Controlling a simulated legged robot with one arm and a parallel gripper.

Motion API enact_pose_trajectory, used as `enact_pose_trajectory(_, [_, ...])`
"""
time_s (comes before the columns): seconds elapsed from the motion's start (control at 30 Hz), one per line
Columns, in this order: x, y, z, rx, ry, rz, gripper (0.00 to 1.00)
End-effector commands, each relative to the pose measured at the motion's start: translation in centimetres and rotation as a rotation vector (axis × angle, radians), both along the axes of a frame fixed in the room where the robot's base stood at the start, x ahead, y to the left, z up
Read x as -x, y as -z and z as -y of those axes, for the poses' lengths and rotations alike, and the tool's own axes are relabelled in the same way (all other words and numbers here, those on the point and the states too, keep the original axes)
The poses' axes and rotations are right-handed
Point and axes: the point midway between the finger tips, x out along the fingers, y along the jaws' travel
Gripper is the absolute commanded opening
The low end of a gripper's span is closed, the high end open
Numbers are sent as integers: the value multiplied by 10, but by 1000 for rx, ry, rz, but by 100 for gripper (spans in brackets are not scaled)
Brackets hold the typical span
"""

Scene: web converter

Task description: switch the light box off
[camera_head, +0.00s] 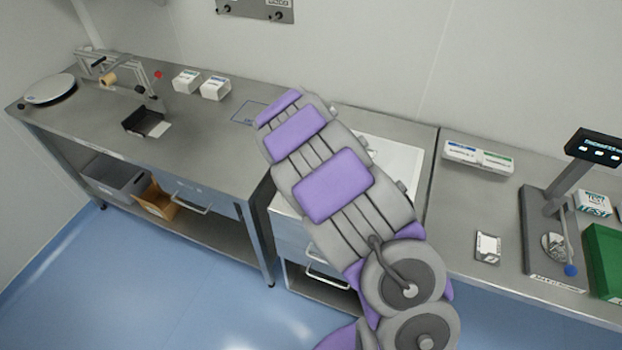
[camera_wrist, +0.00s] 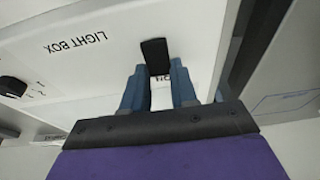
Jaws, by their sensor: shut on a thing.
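The light box (camera_wrist: 85,50) is a white panel marked "LIGHT BOX", upside down in the wrist view. In the head view its white top (camera_head: 405,158) shows beside my arm, which covers much of it. A black switch (camera_wrist: 155,52) stands on the panel in the wrist view. My gripper (camera_wrist: 160,75) has its two blue-grey fingers on either side of the switch, shut on it. Small lettering near the switch is partly hidden. In the head view my arm hides the gripper's fingers and the switch.
A black knob (camera_wrist: 13,86) sits on the panel at the left of the wrist view. The steel bench (camera_head: 215,130) on the left holds white boxes (camera_head: 215,89) and a web stand. The right bench (camera_head: 465,210) holds a gauge stand (camera_head: 540,225) and a green bin (camera_head: 604,260).

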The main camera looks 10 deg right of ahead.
Motion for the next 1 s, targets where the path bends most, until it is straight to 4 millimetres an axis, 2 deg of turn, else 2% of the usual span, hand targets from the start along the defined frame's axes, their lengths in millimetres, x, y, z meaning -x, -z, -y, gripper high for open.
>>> enact_pose_trajectory(0.3, [5,0,-4,106,-1,146,0])
enact_pose_trajectory(0.7, [5,-1,-4,118,0,164,0])
enact_pose_trajectory(0.73, [5,-1,-4,118,0,164,30])
enact_pose_trajectory(0.97, [5,-1,-4,118,0,165,52])
enact_pose_trajectory(1.0, [5,-1,-4,118,-1,165,53])
